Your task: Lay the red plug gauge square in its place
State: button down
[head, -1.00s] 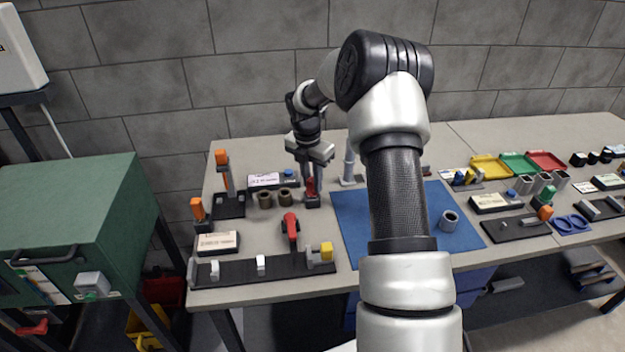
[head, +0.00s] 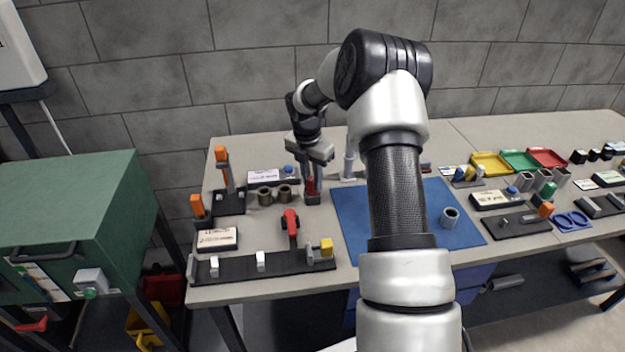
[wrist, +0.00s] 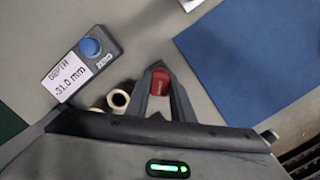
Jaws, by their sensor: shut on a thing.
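The red plug gauge (wrist: 159,82) is between the fingers of my gripper (wrist: 158,88) in the wrist view. In the head view its red part (head: 311,186) shows between the fingers of my gripper (head: 312,184). My gripper is shut on it and points down. A dark grey block (head: 312,199) is directly below the red part. I cannot tell whether the gauge touches or sits in this block, as the fingers hide its lower part.
Two brown rings (head: 265,195) stand left of my gripper. A depth readout (wrist: 78,66) with a blue button stands behind them. A red-handled item (head: 290,222) and a dark fixture rail (head: 262,264) lie in front. A blue mat (head: 350,222) lies to the right.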

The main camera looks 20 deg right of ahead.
jog(key=c, duration=1.5)
grip_release()
jog(key=shift+o, duration=0.2)
notch_tip(320, 180, up, 17)
jog(key=s+a, duration=0.1)
jog(key=shift+a+r, duration=0.15)
jog(key=shift+a, duration=0.25)
